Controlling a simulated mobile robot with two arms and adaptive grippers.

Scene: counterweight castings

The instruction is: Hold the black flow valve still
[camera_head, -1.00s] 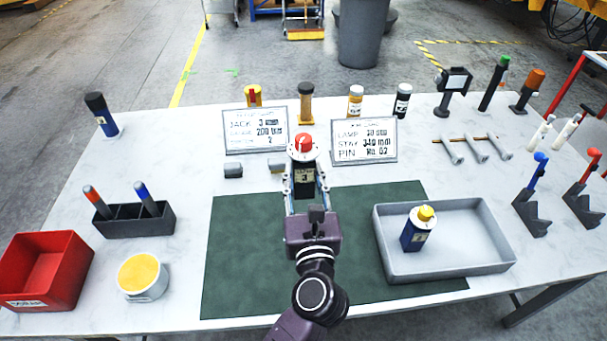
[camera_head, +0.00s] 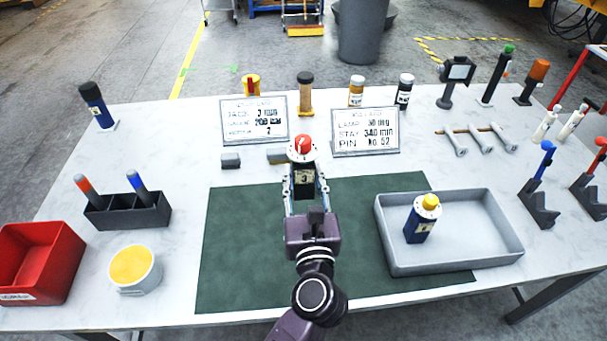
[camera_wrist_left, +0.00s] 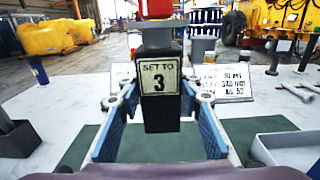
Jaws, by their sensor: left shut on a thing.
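The black flow valve (camera_head: 304,179) stands upright near the back edge of the green mat, with a white dial and a red knob (camera_head: 303,144) on top. Its front label reads "SET TO 3", clear in the left wrist view, where the black body (camera_wrist_left: 161,117) fills the middle. My left gripper (camera_head: 304,186) is shut on the valve body, one blue-padded finger on each side. The knob's top is cut off in the wrist view. My right gripper is not in view.
A grey tray (camera_head: 483,262) with a blue, yellow-capped valve (camera_head: 421,222) lies to the right. A red bin (camera_head: 66,270), a yellow-filled tub (camera_head: 135,270) and a black holder (camera_head: 104,215) stand left. Two sign plates (camera_head: 239,130) (camera_head: 345,143) stand behind. The mat (camera_head: 245,250) is otherwise clear.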

